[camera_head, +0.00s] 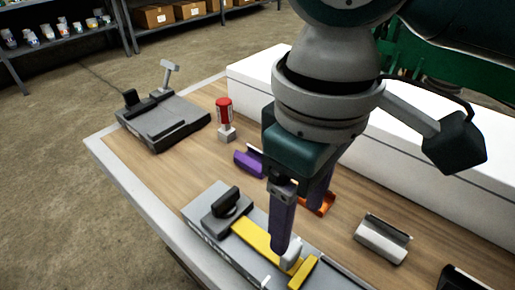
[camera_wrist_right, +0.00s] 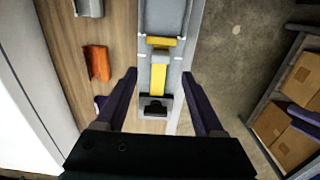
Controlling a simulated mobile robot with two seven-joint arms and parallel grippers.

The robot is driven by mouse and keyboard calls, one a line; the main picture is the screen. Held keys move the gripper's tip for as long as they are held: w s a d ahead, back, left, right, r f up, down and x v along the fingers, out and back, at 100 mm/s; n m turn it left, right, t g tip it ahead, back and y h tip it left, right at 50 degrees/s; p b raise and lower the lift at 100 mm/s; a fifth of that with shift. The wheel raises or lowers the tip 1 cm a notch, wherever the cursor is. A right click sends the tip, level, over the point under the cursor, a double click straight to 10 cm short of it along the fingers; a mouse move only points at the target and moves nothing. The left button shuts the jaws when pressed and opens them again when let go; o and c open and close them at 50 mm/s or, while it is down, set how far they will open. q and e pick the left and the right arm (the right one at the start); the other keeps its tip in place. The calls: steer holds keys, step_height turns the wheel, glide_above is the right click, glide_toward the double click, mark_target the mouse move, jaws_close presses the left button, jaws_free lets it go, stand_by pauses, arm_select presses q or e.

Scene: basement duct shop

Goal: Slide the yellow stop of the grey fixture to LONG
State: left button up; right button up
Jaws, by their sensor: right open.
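The grey fixture (camera_head: 205,232) lies along the near edge of the bench. It has a black handle (camera_head: 226,202) at one end and a long yellow strip (camera_head: 258,243) along its top. A yellow crosspiece, which looks like the stop (camera_head: 303,273), sits beyond the strip, with a pale grey block (camera_head: 291,254) between them. In the right wrist view the fixture (camera_wrist_right: 165,15) runs up the middle, with the yellow stop (camera_wrist_right: 160,42) ahead of the fingertips. My right gripper (camera_head: 298,228) is open above the fixture, its purple fingers (camera_wrist_right: 160,75) apart. No LONG marking is readable. My left gripper is out of view.
A second grey device (camera_head: 165,122) stands at the bench's far left corner. A red-topped post (camera_head: 224,115), a purple piece (camera_head: 247,161), an orange piece (camera_head: 320,205) and a grey channel piece (camera_head: 383,238) lie behind the fixture. A long white box (camera_head: 410,170) borders the back.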

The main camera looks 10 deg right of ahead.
mark_target(292, 248)
step_height(292, 248, down, 8)
steer(key=shift+s+f+b, duration=0.1)
steer(key=shift+f+b, duration=0.1)
steer(key=shift+b, duration=0.6)
steer(key=shift+c, duration=0.2)
jaws_close()
